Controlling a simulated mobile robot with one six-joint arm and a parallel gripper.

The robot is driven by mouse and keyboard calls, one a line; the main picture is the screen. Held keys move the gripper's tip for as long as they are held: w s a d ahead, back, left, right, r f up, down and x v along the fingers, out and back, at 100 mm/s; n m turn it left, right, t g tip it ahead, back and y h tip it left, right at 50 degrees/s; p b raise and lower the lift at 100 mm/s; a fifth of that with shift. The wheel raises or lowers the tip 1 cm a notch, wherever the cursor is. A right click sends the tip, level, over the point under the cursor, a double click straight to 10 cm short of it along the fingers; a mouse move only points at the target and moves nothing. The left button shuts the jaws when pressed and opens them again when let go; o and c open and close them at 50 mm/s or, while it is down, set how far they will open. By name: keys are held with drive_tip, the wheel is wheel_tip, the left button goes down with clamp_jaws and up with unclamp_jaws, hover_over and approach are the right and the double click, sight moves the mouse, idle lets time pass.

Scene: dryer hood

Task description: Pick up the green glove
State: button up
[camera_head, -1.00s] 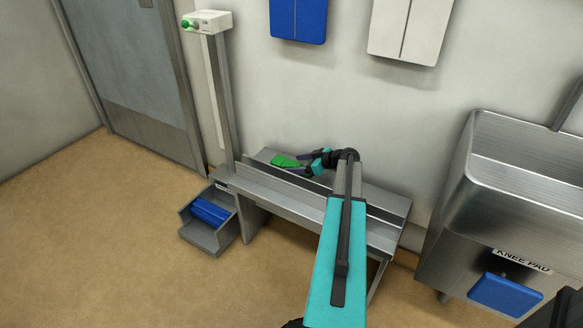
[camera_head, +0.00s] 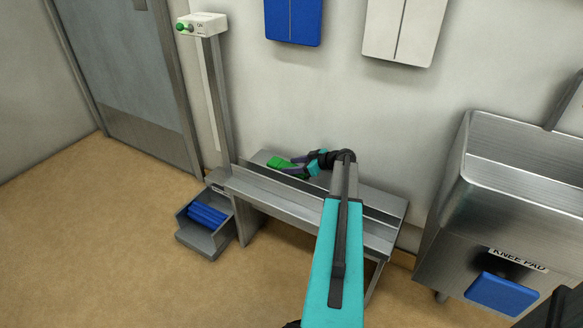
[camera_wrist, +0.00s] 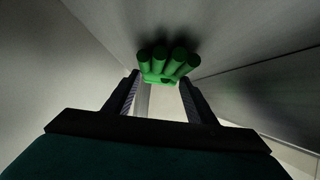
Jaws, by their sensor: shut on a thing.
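The green glove (camera_head: 280,163) is at the left part of the metal bench unit (camera_head: 300,199), near the wall. In the wrist view the glove (camera_wrist: 167,63) has its several thick fingers pointing away from me, and its near end is between my fingertips. My gripper (camera_head: 291,165) reaches it from the right and is shut on it. In the wrist view my gripper (camera_wrist: 161,80) has one dark finger on each side of the glove. The glove's near end is partly hidden in the head view.
A grey bin (camera_head: 207,238) with blue things inside stands on the floor to the left. A post with a white control box (camera_head: 202,23) rises at the bench's left end. A steel sink (camera_head: 515,190) stands to the right. The wall is close behind the bench.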

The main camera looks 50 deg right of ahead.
wheel_tip(320, 180, up, 10)
drive_tip(key=p, duration=0.1)
idle(0.4)
drive_tip(key=shift+f, duration=0.1)
idle(0.4)
